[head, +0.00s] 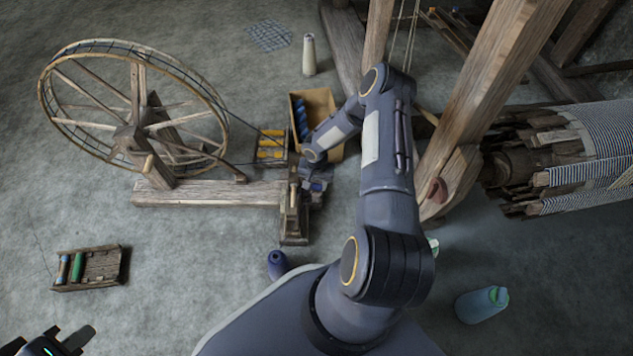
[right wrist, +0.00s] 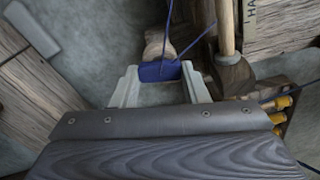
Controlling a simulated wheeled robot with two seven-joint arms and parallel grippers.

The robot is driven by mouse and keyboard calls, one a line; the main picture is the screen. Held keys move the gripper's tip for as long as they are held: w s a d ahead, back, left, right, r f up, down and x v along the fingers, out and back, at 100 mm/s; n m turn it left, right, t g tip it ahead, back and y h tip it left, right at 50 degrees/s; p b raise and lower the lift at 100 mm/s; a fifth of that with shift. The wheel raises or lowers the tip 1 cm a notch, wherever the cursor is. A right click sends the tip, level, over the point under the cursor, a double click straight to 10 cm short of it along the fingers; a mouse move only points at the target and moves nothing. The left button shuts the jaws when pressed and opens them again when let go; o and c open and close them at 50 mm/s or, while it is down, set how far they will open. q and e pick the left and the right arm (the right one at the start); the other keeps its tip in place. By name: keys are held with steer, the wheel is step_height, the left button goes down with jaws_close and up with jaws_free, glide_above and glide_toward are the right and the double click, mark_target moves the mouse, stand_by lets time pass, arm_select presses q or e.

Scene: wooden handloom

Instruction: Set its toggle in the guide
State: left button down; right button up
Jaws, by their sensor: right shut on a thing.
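My right gripper (right wrist: 160,88) is shut on a small blue toggle (right wrist: 158,72), held across its two pale fingers. Blue threads run from the toggle up and to the right. A rounded wooden piece shows just behind it; I cannot tell whether they touch. In the head view my right gripper (head: 316,184) is beside the wooden post (head: 293,222) at the right end of the spinning wheel's beam. I cannot clearly make out the guide. My left gripper (head: 70,340) is at the bottom left corner, open and empty, its fingers apart.
The spinning wheel (head: 137,132) stands at left on its beam (head: 210,193). A box (head: 322,104) with blue bobbins and a rack of yellow bobbins (head: 271,151) are close behind my right gripper. The loom post (head: 490,85) rises at right. A small crate (head: 103,268) is at lower left.

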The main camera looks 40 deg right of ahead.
steer(key=shift+f, duration=0.1)
steer(key=o, duration=1)
step_height(320, 180, up, 8)
steer(key=p, duration=0.3)
steer(key=shift+f, duration=0.15)
